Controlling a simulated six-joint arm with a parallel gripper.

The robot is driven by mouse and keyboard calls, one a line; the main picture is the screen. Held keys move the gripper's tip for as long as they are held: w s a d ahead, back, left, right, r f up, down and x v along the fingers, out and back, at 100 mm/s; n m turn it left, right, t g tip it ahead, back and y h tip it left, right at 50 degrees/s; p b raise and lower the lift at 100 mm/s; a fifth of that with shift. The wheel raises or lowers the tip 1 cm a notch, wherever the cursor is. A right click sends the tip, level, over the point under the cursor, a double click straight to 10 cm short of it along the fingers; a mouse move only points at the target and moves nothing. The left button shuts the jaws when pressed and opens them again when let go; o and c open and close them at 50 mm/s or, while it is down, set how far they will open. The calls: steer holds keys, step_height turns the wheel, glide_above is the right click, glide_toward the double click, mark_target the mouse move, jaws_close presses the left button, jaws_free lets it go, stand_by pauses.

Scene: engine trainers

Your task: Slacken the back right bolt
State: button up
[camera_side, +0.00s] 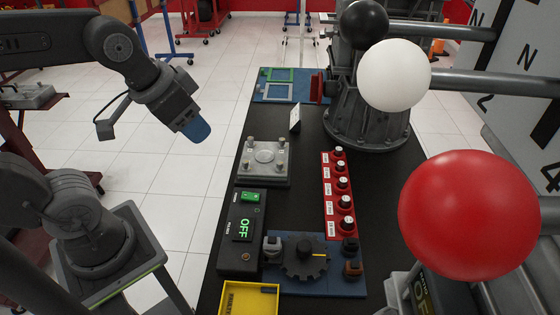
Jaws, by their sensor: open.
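A grey metal block (264,177) with a round centre and an upright bolt near each corner stands on the dark bench. The back right bolt (281,142), as seen in this picture, stands upright at the block's far right corner. My gripper (196,131), with a blue end, hangs in the air to the left of the block, apart from it. It is open and holds nothing that I can see. The gap between its fingers is too small to make out.
A black box reading OFF (243,229) stands in front of the block. A red strip of knobs (334,196) runs to its right. A toothed wheel (304,258) and yellow tray (249,299) are nearer. Red (469,215), white (394,75) and black (364,23) balls rise at right.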

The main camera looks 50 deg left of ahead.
steer(key=w+a+m+g, duration=0.1)
steer(key=w+m+g, duration=0.15)
steer(key=w, duration=0.55)
steer(key=m+g, duration=0.3)
steer(key=m, duration=0.3)
glide_above(280, 163)
step_height(280, 163, down, 14)
step_height(280, 163, down, 14)
steer(key=shift+a, duration=0.1)
jaws_close()
